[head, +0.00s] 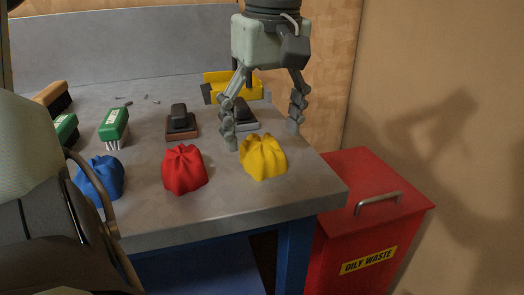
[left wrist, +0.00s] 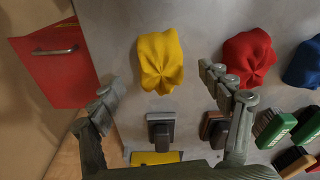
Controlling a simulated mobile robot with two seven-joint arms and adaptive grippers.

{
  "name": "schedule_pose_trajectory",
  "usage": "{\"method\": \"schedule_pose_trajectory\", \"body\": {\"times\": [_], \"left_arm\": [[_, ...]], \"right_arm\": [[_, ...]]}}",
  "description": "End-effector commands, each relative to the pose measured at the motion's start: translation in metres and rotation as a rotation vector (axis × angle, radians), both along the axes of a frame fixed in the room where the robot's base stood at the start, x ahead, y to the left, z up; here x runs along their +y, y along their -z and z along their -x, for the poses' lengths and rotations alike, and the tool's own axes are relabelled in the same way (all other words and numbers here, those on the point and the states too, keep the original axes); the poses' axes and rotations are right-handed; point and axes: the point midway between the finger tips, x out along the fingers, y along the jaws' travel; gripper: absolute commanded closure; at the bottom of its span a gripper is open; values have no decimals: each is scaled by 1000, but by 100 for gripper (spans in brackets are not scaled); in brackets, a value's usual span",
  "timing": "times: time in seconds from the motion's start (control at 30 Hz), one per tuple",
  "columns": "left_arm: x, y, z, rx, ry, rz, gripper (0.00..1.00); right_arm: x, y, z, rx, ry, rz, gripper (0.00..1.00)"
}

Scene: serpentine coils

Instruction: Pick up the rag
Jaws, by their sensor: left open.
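Three crumpled rags lie in a row near the front edge of the grey bench: a blue rag (head: 100,177), a red rag (head: 183,170) and a yellow rag (head: 263,157). My left gripper (head: 262,134) hangs down over the bench's right end, fingers spread wide and empty, just behind and above the yellow rag. In the left wrist view the yellow rag (left wrist: 160,62) lies between and beyond the open fingertips (left wrist: 158,80). The red rag (left wrist: 248,58) is beyond the other finger. Contact with the bench cannot be told. My right gripper is not visible.
Behind the rags stand green brushes (head: 114,126), a dark block on a brown base (head: 181,122), a similar grey-based one (head: 243,116) and a yellow object (head: 218,78). A red bin marked OILY WASTE (head: 340,225) stands right of the bench (head: 235,200).

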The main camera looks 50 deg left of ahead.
Motion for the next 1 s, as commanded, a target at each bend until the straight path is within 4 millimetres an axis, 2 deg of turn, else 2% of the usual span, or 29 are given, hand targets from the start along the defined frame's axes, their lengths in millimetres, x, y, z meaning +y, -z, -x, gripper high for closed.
{"method": "schedule_pose_trajectory", "body": {"times": [0.13, 0.43, 0.87, 1.0], "left_arm": [[3, 19, -1, 1, -2, 1, 22], [3, 22, -1, -1, -2, 0, 23], [3, 22, -1, -1, -2, -1, 76], [3, 22, -1, -1, -2, -1, 76]], "right_arm": [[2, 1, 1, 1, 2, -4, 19], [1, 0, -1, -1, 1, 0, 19], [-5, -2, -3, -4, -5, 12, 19], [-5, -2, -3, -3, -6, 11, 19]]}}
